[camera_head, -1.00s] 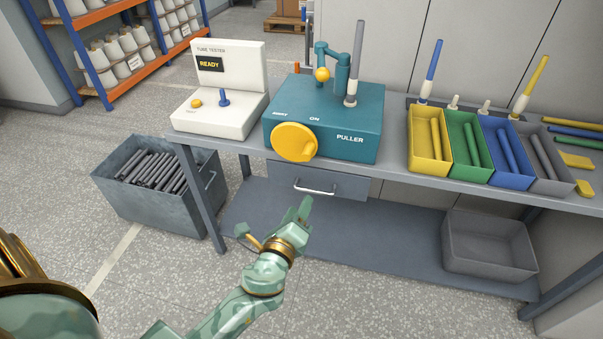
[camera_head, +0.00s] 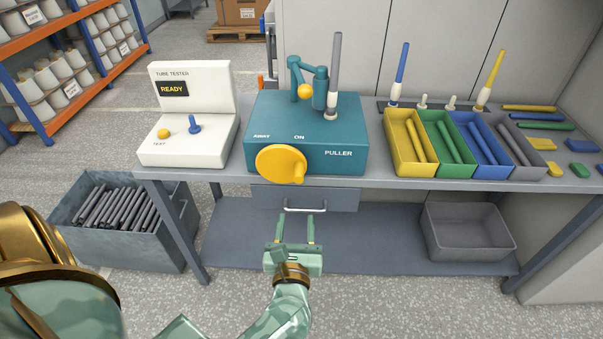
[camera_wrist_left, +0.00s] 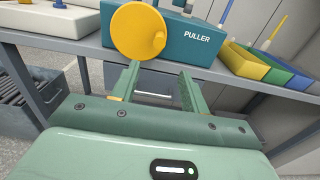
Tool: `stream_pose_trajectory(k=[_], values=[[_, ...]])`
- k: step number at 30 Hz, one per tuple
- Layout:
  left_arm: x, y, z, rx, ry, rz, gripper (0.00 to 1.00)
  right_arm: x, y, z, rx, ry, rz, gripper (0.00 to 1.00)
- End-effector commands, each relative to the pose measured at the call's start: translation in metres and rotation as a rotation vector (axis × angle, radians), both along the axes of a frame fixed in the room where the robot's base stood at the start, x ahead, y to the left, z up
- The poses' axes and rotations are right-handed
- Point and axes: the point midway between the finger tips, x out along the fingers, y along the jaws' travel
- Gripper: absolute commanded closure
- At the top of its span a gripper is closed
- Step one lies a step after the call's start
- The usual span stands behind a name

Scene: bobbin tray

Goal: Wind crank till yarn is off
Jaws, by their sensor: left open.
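The teal puller box (camera_head: 345,130) stands on the bench, with a yellow round crank (camera_head: 280,164) and its knob on the front face. The crank also shows in the left wrist view (camera_wrist_left: 138,32). On the box's top, a grey tube (camera_head: 335,68) stands upright over a white piece (camera_head: 331,108), beside a teal arm with a yellow ball (camera_head: 305,91). I cannot make out yarn on it. My left gripper (camera_head: 296,220) is open and empty, below the crank and in front of the drawer handle (camera_head: 304,208). It also shows in the left wrist view (camera_wrist_left: 160,80). My right gripper is not in view.
The white tube tester (camera_head: 190,140) reads READY at left. Yellow (camera_head: 398,163), green, blue and grey trays hold tubes at right. A metal bin (camera_head: 140,245) of dark tubes stands on the floor; an empty grey bin (camera_head: 470,247) sits on the lower shelf.

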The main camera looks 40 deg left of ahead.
Motion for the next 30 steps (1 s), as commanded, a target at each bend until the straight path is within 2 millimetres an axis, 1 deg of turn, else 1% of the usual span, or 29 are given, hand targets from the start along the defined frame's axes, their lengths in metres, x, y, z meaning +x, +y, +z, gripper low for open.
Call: stream_pose_trajectory(k=[4, 8, 12, 15, 18, 21, 24, 30], values=[[0.022, 0.014, 0.001, 0.006, -0.002, 0.001, 0.55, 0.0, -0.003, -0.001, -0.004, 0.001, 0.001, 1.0], [0.051, 0.031, 0.001, 0.008, -0.002, 0.0, 0.55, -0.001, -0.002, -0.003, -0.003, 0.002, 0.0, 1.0], [0.082, 0.05, 0.0, 0.009, -0.001, -0.001, 0.55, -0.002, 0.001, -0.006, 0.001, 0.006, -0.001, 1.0], [0.101, 0.062, 0.0, 0.009, 0.0, -0.001, 0.55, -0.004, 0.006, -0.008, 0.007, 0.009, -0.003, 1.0], [0.116, 0.071, 0.0, 0.009, 0.002, -0.002, 0.55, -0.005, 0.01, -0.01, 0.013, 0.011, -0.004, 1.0], [0.126, 0.077, 0.0, 0.009, 0.002, -0.002, 0.55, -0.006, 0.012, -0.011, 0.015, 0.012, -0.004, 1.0], [0.131, 0.081, 0.0, 0.009, 0.002, -0.002, 0.55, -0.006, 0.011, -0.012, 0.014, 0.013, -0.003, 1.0], [0.133, 0.082, 0.001, 0.009, 0.003, -0.003, 0.55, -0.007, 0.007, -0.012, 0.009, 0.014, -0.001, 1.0]])
